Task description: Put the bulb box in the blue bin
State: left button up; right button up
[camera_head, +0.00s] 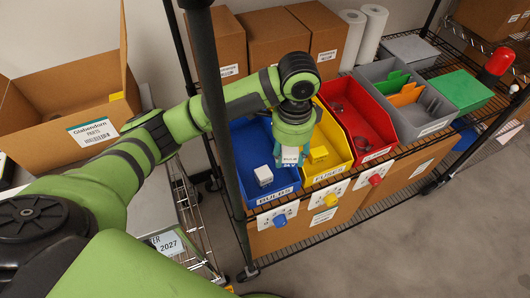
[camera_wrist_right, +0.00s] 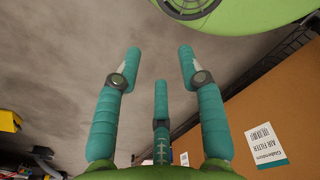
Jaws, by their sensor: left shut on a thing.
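My left gripper (camera_head: 293,132) is over the right part of the blue bin (camera_head: 240,150), which carries a BULBS label. It is shut on a small white and blue box, the bulb box (camera_head: 290,156), just below its fingers. How far the box is above the bin floor I cannot tell. Another small white box (camera_head: 263,175) lies inside the blue bin, near its front. My right gripper (camera_wrist_right: 160,65) shows in the right wrist view with its teal fingers spread and nothing between them.
To the right of the blue bin stand a yellow FUSES bin (camera_head: 338,155) with a yellow box inside, a red bin (camera_head: 380,130) and a grey bin (camera_head: 430,115). A dark rack post (camera_head: 215,110) stands left of the blue bin. An open cardboard box (camera_head: 30,135) is at left.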

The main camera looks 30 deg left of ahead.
pick_arm(q)
jog(key=a+f, duration=0.2)
jog(key=a, duration=0.2)
jog(key=p, duration=0.2)
send_over(255, 161)
jog(key=f, duration=0.2)
jog(key=d+f, duration=0.1)
jog(key=shift+s+f, duration=0.2)
jog(key=shift+f, duration=0.2)
jog(key=shift+w+a+f, duration=0.1)
jog(key=shift+a+f, duration=0.15)
jog(key=shift+a, duration=0.1)
jog(key=shift+a+f, duration=0.1)
jog(key=shift+f, duration=0.05)
notch_tip(255, 161, down, 3)
jog(key=shift+f, duration=0.4)
pick_arm(e)
jog(key=shift+s+a+r, duration=0.2)
jog(key=shift+s+r, duration=0.1)
jog(key=shift+r, duration=0.3)
jog(key=shift+s+a+r, duration=0.2)
jog(key=shift+s+r, duration=0.1)
jog(key=shift+r, duration=0.3)
pick_arm(q)
jog(key=shift+f, duration=0.15)
pick_arm(e)
jog(key=shift+d, duration=0.1)
